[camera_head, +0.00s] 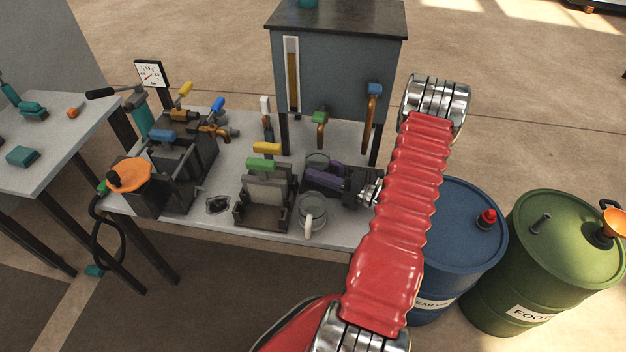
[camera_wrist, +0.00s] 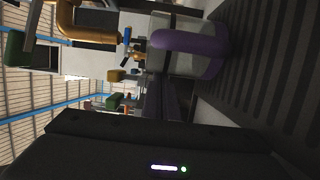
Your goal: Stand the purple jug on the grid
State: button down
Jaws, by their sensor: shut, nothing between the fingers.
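The purple jug is clear glass with a thick purple handle (camera_wrist: 188,42); it shows close up in the wrist view, which is turned on its side. Its base appears to be at the dark striped grid (camera_wrist: 262,60), but I cannot tell how fully it rests there. In the head view its glass rim (camera_head: 318,158) shows under the grey tank, upright as far as I can tell, the rest mostly hidden by my gripper. My gripper (camera_head: 312,179) is shut and empty, its dark fingers (camera_wrist: 162,88) right beside the jug's handle side; contact is unclear.
The grey tank (camera_head: 338,75) with its taps stands over the table's back. A blue drum (camera_head: 455,235) stands right of the table.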

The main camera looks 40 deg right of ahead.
jog(key=shift+d, duration=0.2)
jog(key=shift+d, duration=1.1)
jog(key=shift+a+f, duration=0.1)
jog(key=shift+a, duration=1.8)
jog(key=shift+s, duration=0.2)
jog(key=v, duration=0.9)
jog(key=shift+s+d, duration=0.1)
jog(key=shift+s, duration=0.1)
